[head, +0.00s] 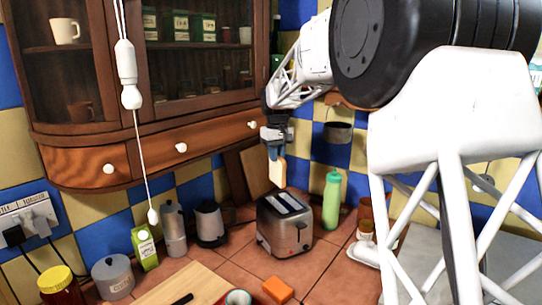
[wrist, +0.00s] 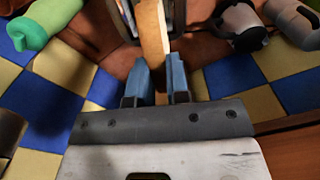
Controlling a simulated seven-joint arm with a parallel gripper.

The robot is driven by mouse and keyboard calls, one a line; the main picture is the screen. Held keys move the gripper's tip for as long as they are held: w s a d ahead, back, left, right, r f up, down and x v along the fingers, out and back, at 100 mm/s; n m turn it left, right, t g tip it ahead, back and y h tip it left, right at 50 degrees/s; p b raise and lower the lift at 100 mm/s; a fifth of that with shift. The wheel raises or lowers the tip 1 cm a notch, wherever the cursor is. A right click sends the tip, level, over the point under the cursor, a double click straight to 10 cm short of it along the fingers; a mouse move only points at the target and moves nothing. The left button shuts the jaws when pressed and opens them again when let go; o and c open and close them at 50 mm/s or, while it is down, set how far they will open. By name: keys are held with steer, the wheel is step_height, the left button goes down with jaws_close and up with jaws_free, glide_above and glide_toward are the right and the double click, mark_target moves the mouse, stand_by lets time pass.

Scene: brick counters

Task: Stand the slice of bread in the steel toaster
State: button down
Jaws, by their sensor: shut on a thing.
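My gripper (head: 274,142) is shut on the slice of bread (head: 277,170), which hangs upright with its lower part below the fingers. The steel toaster (head: 284,228) stands on the tiled counter below, with its two long slots facing up. In the head view the bread is above the toaster's back left part, apart from it. In the wrist view the bread (wrist: 153,35) shows edge-on between the blue fingertips (wrist: 160,75), and part of the toaster shows beyond it at the top, partly hidden by the bread.
A green bottle (head: 331,201) stands right of the toaster; a kettle (head: 210,224) and a moka pot (head: 174,229) stand to its left. An orange sponge (head: 278,290) lies in front. The wooden cupboard (head: 150,140) overhangs at the left, and a cutting board (head: 181,288) lies front left.

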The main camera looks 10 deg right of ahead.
mark_target(277, 168)
steer(key=shift+f, duration=0.3)
steer(key=shift+f, duration=6.1)
steer(key=c, duration=1)
jaws_free()
steer(key=shift+r, duration=0.1)
steer(key=shift+r, duration=3.75)
